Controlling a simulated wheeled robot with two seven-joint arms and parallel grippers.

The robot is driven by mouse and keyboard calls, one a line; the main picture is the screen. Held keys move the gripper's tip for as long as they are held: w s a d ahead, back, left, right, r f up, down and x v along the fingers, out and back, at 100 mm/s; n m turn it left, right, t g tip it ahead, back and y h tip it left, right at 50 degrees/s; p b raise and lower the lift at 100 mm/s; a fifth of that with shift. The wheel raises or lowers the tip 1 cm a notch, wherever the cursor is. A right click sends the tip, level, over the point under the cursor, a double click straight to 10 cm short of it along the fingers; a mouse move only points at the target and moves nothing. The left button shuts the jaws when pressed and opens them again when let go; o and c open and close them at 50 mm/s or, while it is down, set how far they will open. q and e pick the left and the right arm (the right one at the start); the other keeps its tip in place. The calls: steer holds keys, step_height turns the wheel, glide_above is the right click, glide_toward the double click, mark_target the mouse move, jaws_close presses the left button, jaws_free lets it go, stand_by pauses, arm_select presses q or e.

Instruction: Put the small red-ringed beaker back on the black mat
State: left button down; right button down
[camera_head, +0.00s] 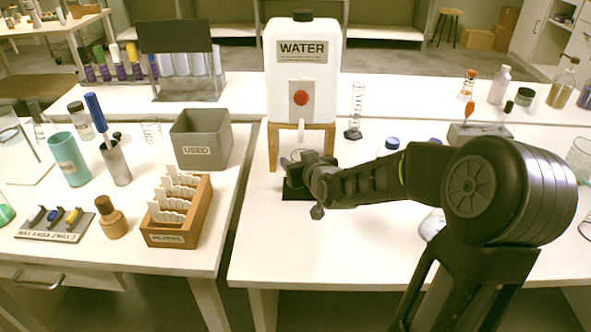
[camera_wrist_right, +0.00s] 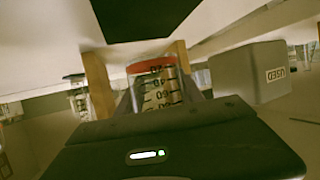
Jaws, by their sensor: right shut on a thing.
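The small clear beaker (camera_wrist_right: 155,92) has a red ring and dark markings. It shows in the right wrist view between the jaws of my right gripper, with its ringed end toward the black mat (camera_wrist_right: 145,18). In the head view my right gripper (camera_head: 303,170) is in front of the water tank's wooden stand, shut on the beaker. The beaker is mostly hidden there by the gripper. The black mat (camera_head: 297,194) lies below the gripper, partly covered by it. Whether the beaker touches the mat cannot be told. My left gripper is out of view.
The white WATER tank (camera_head: 325,85) stands on its wooden stand (camera_head: 274,150) just behind. A grey USED bin (camera_head: 201,150) and a wooden holder (camera_head: 176,222) are on the left table, across a gap. A graduated cylinder (camera_head: 356,108) stands behind my arm. The front table left of my arm is clear.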

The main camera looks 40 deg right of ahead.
steer(key=shift+w, duration=0.4)
steer(key=shift+d+f, duration=0.1)
steer(key=shift+f, duration=1.6)
steer(key=shift+f, duration=0.1)
steer(key=shift+f+b, duration=0.15)
steer(key=shift+b, duration=0.3)
steer(key=c, duration=0.7)
jaws_free()
steer(key=shift+c, duration=0.2)
